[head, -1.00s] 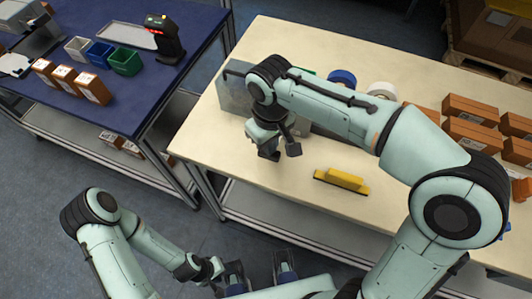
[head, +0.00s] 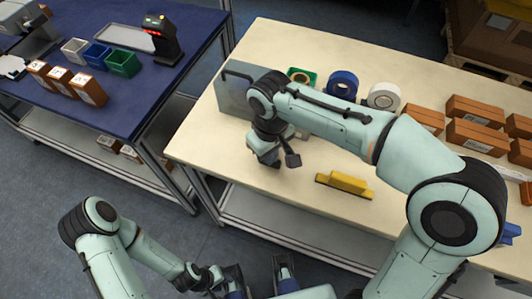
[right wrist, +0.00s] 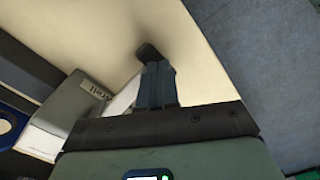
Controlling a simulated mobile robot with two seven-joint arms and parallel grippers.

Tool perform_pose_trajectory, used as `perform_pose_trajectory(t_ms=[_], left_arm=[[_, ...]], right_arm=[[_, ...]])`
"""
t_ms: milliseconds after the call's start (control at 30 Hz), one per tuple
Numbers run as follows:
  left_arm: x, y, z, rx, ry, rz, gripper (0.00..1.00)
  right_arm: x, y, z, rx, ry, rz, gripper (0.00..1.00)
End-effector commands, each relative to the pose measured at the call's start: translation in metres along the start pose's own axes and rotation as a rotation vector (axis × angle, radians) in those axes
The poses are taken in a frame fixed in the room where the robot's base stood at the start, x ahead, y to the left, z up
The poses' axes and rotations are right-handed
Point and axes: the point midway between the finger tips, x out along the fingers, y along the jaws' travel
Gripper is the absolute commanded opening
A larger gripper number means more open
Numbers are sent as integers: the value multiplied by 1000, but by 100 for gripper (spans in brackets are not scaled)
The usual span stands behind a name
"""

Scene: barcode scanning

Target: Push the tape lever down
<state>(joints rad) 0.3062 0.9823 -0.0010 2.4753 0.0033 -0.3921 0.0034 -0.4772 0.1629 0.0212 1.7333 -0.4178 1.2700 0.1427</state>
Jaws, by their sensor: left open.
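A grey metal machine with a dark handle (head: 233,97) stands at the left end of the cream table, partly hidden behind my right arm. I take it for the tape device; its lever cannot be made out with certainty. My right gripper (head: 268,160) points down over the table in front of the machine, apart from the handle. In the right wrist view its fingers (right wrist: 156,82) sit close together at the middle of the mount, with nothing visible between them. My left gripper (head: 259,265) is open and empty, low in front of the table.
A yellow tool (head: 345,185) lies near the front edge. Brown boxes (head: 475,108) fill the right side. A blue table (head: 150,90) with bins and a scanner stands left.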

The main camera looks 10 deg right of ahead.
Motion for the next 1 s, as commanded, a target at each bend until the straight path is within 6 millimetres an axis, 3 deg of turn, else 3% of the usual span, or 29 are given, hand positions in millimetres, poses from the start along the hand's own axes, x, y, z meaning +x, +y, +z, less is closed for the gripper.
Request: perform_pose_trajectory(t_ms=[167,1000], left_arm=[[-6,2,1,0,-1,0,43],[-92,37,-12,12,27,11,43]], right_arm=[[-6,-1,1,-1,-4,-1,0],[-109,0,-1,0,3,0,0]])
